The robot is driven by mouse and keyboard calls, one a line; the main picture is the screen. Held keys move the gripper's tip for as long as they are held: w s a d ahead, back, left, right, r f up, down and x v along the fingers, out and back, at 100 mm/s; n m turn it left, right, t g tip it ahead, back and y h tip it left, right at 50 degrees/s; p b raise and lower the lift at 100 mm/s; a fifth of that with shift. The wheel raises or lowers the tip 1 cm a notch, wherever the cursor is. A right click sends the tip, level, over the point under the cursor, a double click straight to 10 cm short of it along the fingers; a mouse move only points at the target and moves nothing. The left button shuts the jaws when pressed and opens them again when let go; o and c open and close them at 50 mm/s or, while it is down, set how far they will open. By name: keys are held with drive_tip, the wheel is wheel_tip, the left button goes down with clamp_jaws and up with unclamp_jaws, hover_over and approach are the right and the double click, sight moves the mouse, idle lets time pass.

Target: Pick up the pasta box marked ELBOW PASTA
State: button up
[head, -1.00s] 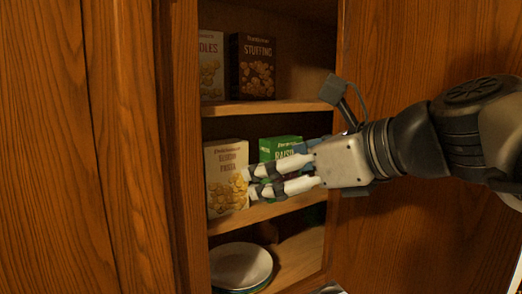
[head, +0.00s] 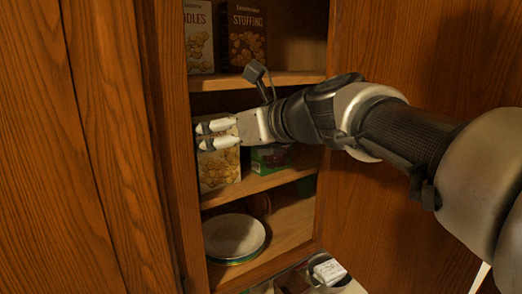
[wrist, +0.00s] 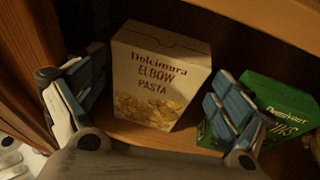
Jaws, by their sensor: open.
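The ELBOW PASTA box (wrist: 158,80) is cream with pasta pictured on its front. It stands upright on the middle cupboard shelf, and its lettering reads clearly in the wrist view. In the head view the box (head: 219,170) is partly hidden behind my gripper (head: 203,135). In the wrist view my gripper (wrist: 150,105) is open, with one finger to the left of the box and the other to its right. The box appears beyond and between the fingers; I cannot tell whether either finger touches it.
A green box (wrist: 275,110) stands right of the pasta box, close to my right finger. A noodles box (head: 199,38) and a STUFFING box (head: 243,36) stand on the shelf above. Plates (head: 234,238) lie below. The cupboard's wooden side (wrist: 30,50) is close on the left.

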drive_tip(key=x, duration=0.4)
drive_tip(key=shift+w+a+f, duration=0.15)
drive_tip(key=shift+a+f, duration=0.05)
drive_tip(key=shift+a, duration=0.05)
drive_tip(key=shift+d, duration=0.1)
drive_tip(key=shift+c, duration=0.2)
drive_tip(key=shift+r, duration=0.1)
drive_tip(key=c, duration=1.1)
